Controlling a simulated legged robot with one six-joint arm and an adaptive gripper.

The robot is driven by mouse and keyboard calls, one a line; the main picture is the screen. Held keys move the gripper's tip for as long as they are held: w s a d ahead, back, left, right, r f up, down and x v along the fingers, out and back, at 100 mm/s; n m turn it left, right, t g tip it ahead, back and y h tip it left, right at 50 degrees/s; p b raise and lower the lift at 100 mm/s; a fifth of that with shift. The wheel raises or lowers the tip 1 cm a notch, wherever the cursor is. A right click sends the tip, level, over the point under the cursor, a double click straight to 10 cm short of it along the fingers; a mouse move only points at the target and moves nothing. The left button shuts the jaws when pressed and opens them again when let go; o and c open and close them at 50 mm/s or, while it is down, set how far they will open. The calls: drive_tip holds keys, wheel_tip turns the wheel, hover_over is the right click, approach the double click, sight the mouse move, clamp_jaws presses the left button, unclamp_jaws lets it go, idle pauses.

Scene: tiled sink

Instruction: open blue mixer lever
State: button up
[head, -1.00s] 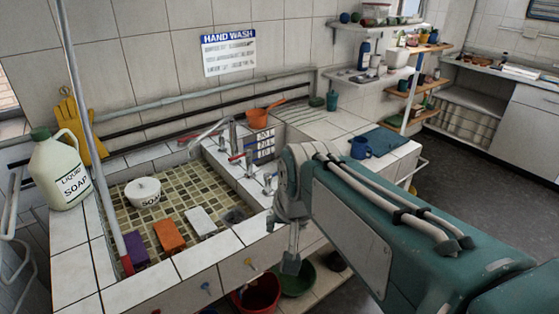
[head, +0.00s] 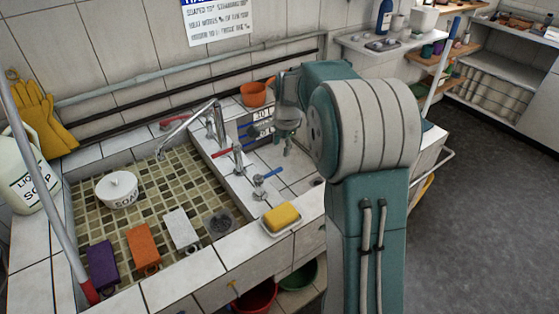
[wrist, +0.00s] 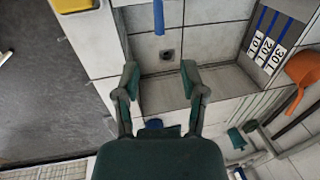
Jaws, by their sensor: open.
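The blue mixer lever (head: 267,173) sticks out from a chrome tap on the tiled ledge right of the basin. In the wrist view a blue bar (wrist: 158,17), seemingly this lever, hangs at the top edge, beyond the fingertips and roughly in line with the gap between them. My gripper (wrist: 159,75) is open, with nothing between its fingers. In the head view my gripper (head: 288,146) points down above the ledge, behind and right of the blue lever, apart from it. My forearm hides part of the ledge.
A red-levered tap (head: 222,153) stands left of the blue one, near a curved spout (head: 185,130). An orange pot (head: 254,94) and a numbered board (head: 258,128) are behind. The tiled basin (head: 165,195) holds several items.

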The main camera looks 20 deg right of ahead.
hover_over(273, 172)
drive_tip(key=s, duration=0.1)
wheel_tip(273, 172, down, 4)
drive_tip(key=f, duration=0.2)
drive_tip(key=d+f, duration=0.1)
drive_tip(key=f, duration=0.1)
drive_tip(key=w+f, duration=0.1)
drive_tip(key=f, duration=0.1)
drive_tip(key=shift+d, duration=0.4)
drive_tip(key=shift+a, duration=0.9)
drive_tip(key=shift+c, duration=0.6)
drive_tip(key=c, duration=0.5)
drive_tip(key=shift+d, duration=0.45)
clamp_jaws()
